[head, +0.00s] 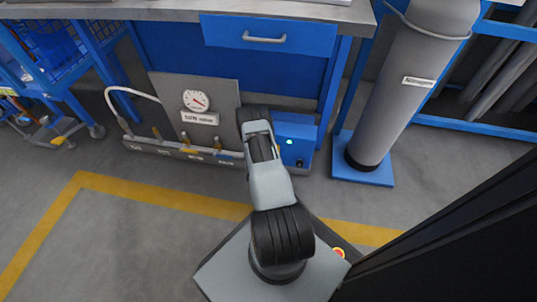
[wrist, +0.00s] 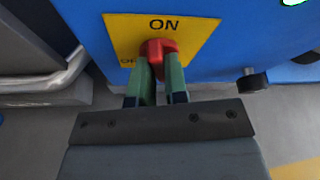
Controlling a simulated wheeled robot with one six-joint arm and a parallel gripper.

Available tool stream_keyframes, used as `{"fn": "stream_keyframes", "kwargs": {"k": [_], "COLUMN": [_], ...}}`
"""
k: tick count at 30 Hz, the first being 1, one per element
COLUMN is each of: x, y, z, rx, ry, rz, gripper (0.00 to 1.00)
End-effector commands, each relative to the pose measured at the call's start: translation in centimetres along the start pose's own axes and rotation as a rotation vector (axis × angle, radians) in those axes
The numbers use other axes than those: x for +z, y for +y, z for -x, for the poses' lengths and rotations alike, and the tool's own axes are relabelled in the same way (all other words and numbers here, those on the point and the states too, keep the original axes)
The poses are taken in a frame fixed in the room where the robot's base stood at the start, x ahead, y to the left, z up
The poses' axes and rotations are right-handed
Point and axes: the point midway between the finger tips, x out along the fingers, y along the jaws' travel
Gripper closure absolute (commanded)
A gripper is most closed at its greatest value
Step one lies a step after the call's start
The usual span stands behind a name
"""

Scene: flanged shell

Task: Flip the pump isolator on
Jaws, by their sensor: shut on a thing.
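The pump isolator shows in the wrist view as a red handle (wrist: 158,46) on a yellow plate (wrist: 193,32). The plate reads ON at the top, with an OFF label partly hidden at the left. My gripper (wrist: 160,64) has its two green fingers shut on the red handle, one on each side. The fingers hide the handle's lower part, so its exact angle is hard to tell. The plate is on a blue box (wrist: 240,50), which also shows in the head view (head: 296,138). There my arm hides the handle and the gripper's fingertips.
A panel with a gauge (head: 196,101) and a rail of several valves (head: 180,150) stands left of the blue box. A grey nitrogen cylinder (head: 405,90) stands to the right on a blue base. A blue workbench (head: 240,65) is behind. Open floor lies to the left.

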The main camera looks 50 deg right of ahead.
Motion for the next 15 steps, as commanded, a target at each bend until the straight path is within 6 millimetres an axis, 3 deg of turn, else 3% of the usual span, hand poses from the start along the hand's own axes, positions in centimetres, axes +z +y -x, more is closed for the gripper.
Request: {"fn": "stream_keyframes", "kwargs": {"k": [15], "x": [-0.09], "y": [-0.26], "z": [0.01], "rx": [0.104], "ry": [0.001], "rz": [-0.256], "gripper": [1.00]}}
